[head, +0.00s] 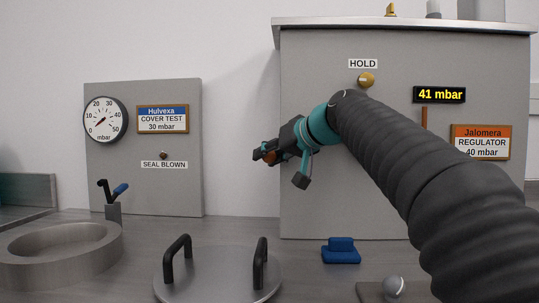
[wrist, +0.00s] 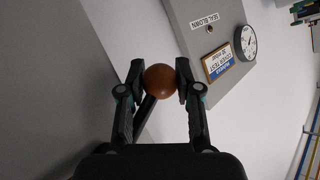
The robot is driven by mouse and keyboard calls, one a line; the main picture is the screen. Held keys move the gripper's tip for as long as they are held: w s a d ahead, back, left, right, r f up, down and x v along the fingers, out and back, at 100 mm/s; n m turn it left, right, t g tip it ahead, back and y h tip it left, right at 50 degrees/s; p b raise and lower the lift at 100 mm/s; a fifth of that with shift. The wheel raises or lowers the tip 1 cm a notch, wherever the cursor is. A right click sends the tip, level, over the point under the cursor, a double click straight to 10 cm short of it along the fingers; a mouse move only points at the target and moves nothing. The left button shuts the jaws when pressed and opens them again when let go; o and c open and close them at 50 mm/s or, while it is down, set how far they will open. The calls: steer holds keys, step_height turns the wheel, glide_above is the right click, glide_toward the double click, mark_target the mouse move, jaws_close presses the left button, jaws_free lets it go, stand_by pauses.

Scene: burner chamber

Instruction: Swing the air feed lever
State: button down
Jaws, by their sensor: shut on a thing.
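The air feed lever shows in the wrist view as an orange-brown ball knob (wrist: 160,80) on a dark rod. My gripper (wrist: 160,82) is shut on this knob, with one finger pad on each side of it. In the head view my gripper (head: 265,155) is at the left edge of the large grey cabinet, and a bit of the orange knob (head: 270,157) shows between its fingers. The lever's rod and its pivot are mostly hidden in the head view.
A gauge panel (head: 180,190) stands left. A round lid with two handles (head: 215,275) and a blue block (head: 341,252) are on the bench.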

steer(key=shift+r, duration=0.2)
steer(key=c, duration=0.8)
jaws_free()
steer(key=shift+f, duration=0.1)
steer(key=shift+d, duration=0.1)
steer(key=shift+v, duration=3.95)
steer(key=shift+s, duration=0.1)
